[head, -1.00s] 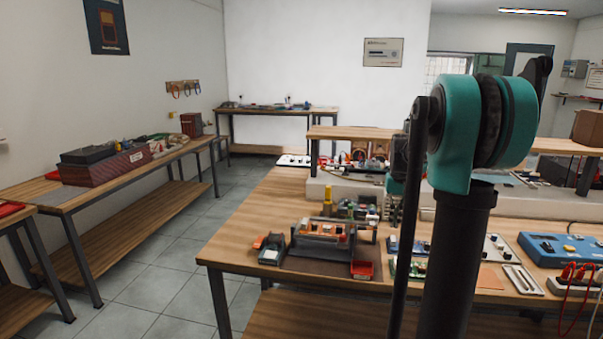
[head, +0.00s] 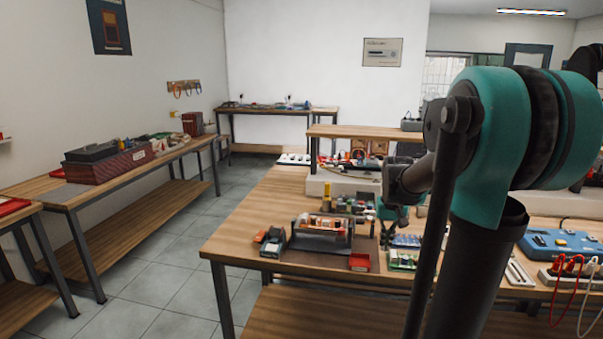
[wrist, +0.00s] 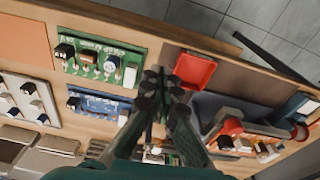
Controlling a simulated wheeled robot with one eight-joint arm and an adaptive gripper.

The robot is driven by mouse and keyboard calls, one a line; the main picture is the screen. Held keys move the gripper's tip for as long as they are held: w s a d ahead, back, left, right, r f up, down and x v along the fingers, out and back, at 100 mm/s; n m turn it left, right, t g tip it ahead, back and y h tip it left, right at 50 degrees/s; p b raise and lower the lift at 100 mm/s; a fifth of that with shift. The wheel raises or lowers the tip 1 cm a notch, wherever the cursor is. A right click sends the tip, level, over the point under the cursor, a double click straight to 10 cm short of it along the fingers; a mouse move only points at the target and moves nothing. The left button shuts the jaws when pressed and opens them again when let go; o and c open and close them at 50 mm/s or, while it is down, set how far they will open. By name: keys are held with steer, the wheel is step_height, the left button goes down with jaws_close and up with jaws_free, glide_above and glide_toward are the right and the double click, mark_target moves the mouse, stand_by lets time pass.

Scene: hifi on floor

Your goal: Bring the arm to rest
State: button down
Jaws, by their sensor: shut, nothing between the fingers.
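My arm, teal and black, fills the right side of the head view. My gripper (head: 392,232) hangs over the near wooden workbench (head: 230,243), beside the boards there. In the wrist view my gripper (wrist: 158,88) is shut, its dark fingertips together with nothing between them. It is above the gap between a green circuit board (wrist: 98,62) and a red tray (wrist: 195,69). The gripper's height above the bench is hard to tell.
A holder with orange parts (head: 322,226) and the red tray (head: 360,262) stand near the bench's front edge. A blue box (head: 560,243) with red leads is at the right. A raised shelf (head: 360,133) stands behind. Floor (head: 150,290) at left is clear.

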steer(key=s+a+f+t, duration=0.1)
steer(key=s+a+f, duration=0.2)
steer(key=s, duration=0.6)
steer(key=s+a+f+n+t, duration=0.1)
steer(key=s+a+f, duration=0.2)
steer(key=s+f, duration=0.5)
steer(key=shift+s+a+n+t, duration=0.3)
steer(key=shift+s+t, duration=0.1)
steer(key=shift+s, duration=0.3)
